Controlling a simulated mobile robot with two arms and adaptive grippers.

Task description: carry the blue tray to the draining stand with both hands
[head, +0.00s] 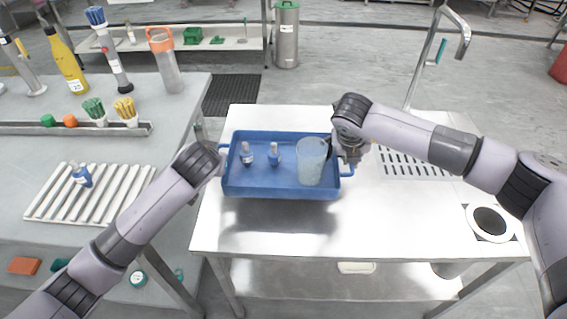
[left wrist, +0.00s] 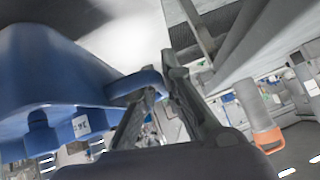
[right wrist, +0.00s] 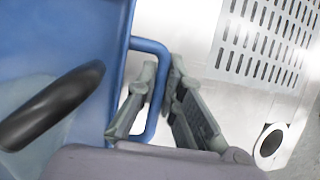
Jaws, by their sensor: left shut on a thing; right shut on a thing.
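The blue tray (head: 262,188) is over the left part of the steel table with the perforated drain area (head: 412,166). A shadow lies below its front edge, and it looks slightly raised. It holds a translucent jug (head: 311,162) and two small blue-and-white bottles (head: 247,155) (head: 274,155). My left gripper (head: 221,163) is shut on the tray's left handle, which shows in the left wrist view (left wrist: 138,84). My right gripper (head: 346,160) is shut on the right handle, a blue loop in the right wrist view (right wrist: 151,46). The jug's dark handle (right wrist: 50,107) is near the right gripper.
A grey bench (head: 198,100) stands at the left with a white slatted rack (head: 90,192), bottles and brushes. The steel table (head: 300,235) is clear in front of the tray. A tap (head: 428,60) rises behind the drain slots, and a round dark hole (head: 490,221) is at right.

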